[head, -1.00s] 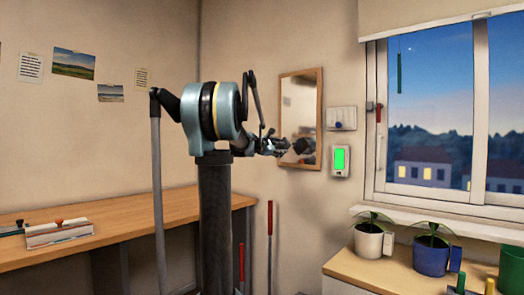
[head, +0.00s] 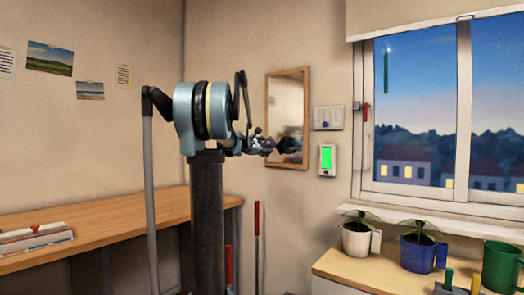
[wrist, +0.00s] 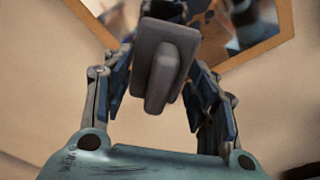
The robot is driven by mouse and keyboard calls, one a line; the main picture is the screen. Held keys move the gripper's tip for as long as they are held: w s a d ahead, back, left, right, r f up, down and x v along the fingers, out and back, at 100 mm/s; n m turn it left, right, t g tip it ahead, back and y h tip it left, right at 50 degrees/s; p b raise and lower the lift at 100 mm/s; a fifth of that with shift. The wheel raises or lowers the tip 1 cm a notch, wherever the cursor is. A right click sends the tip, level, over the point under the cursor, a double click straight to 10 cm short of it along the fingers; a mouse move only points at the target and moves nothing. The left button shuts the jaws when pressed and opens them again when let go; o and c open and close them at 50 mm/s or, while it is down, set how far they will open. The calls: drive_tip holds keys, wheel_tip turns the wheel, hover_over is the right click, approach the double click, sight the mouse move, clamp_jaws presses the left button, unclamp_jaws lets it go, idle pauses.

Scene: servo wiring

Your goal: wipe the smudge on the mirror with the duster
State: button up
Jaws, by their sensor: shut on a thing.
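The mirror (head: 291,92) hangs on the wall in a wooden frame, and part of it shows in the wrist view (wrist: 250,38). My gripper (head: 268,146) is at the mirror's lower left in the head view. In the wrist view my gripper (wrist: 160,92) is shut on the grey duster (wrist: 163,62), between its two fingers. The duster is a dark shape (head: 289,145) over the mirror's lower part in the head view. Brown spots, probably the smudge (wrist: 203,20), show on the glass just beyond the duster. Whether the duster touches the glass I cannot tell.
A switch plate (head: 327,118) and a green-screened device (head: 327,160) are on the wall right of the mirror. The window (head: 430,110) is farther right, above a ledge with potted plants (head: 357,240). A wooden bench (head: 110,225) stands left.

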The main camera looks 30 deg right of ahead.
sight(276, 146)
drive_tip(key=shift+s+r+x, duration=0.1)
drive_tip(key=shift+s+x, duration=0.05)
drive_tip(key=shift+x, duration=1.1)
drive_tip(key=shift+s+r+x, duration=0.1)
drive_tip(key=shift+x, duration=1.15)
drive_tip(key=shift+x, duration=1.05)
drive_tip(key=shift+s+d+r, duration=0.1)
drive_tip(key=shift+s+d, duration=0.05)
drive_tip(key=shift+s, duration=0.05)
drive_tip(key=shift+s+d, duration=0.3)
drive_tip(key=shift+s, duration=0.65)
drive_tip(key=shift+s+d, duration=0.3)
drive_tip(key=shift+s, duration=0.6)
drive_tip(key=shift+s+d, duration=0.3)
drive_tip(key=shift+s, duration=0.3)
drive_tip(key=shift+s+d, duration=0.3)
drive_tip(key=shift+s, duration=0.3)
drive_tip(key=shift+s+d, duration=0.3)
drive_tip(key=shift+s, duration=0.3)
drive_tip(key=shift+a, duration=0.1)
